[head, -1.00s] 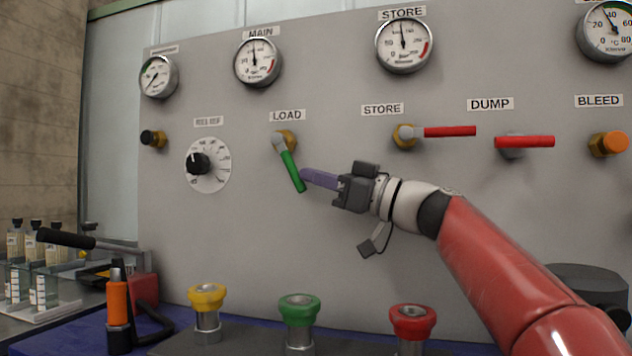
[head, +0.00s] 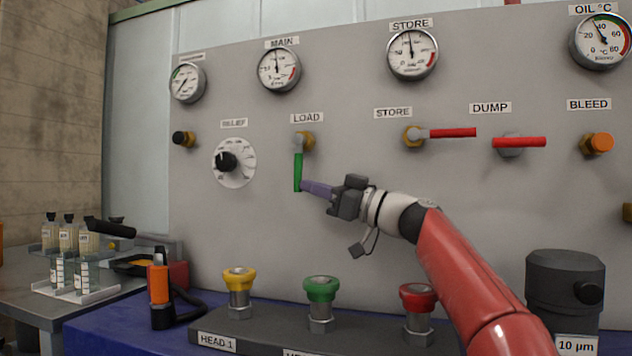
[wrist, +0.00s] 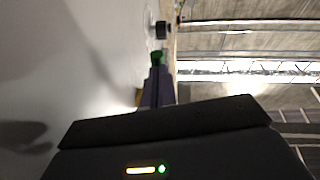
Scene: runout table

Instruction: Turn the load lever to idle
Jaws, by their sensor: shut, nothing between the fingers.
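The load lever (head: 298,170) is a green handle on a brass valve under the LOAD label (head: 306,118) on the grey panel. It hangs almost straight down. My gripper (head: 304,187) is shut and empty, with its purple fingers reaching from the right to the handle's lower end. The fingertips appear to touch the lever's right side. In the wrist view the green handle end (wrist: 157,58) shows just beyond the purple fingers (wrist: 156,88).
To the right are the red store lever (head: 452,133), the red dump lever (head: 520,142) and the orange bleed knob (head: 597,144). The black relief knob (head: 226,161) is to the left. Yellow, green and red-topped fittings (head: 320,290) stand below. The panel around the lever is clear.

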